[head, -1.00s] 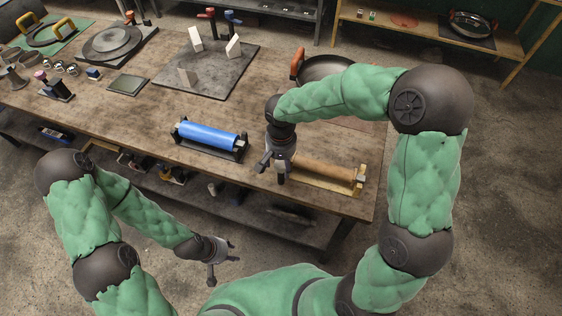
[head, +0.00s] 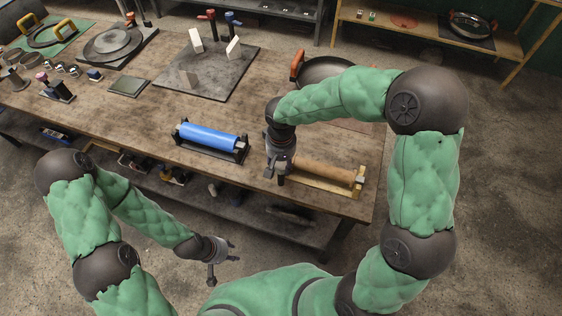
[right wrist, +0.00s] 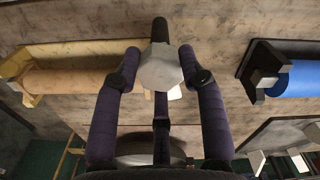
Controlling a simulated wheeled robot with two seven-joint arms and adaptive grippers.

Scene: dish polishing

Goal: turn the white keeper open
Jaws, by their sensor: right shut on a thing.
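A pale, blocky piece (right wrist: 161,67), which looks like the white keeper, sits between the fingertips of my right gripper (right wrist: 160,78) in the right wrist view. A dark round stub sticks out beyond it. In the head view my right gripper (head: 281,170) is at the table's front edge, at the left end of the tan roller (head: 322,172), and hides the keeper there. It is shut on the pale piece. How far the keeper is turned cannot be told. My left gripper (head: 219,262) is open and empty, in front of the table.
The tan roller lies in a yellow stand (head: 359,182); a blue roller (head: 209,136) in a black stand is to the left of my right gripper. A pan (head: 325,70) lies behind my right arm. A dark plate with white blocks (head: 233,47) is farther back.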

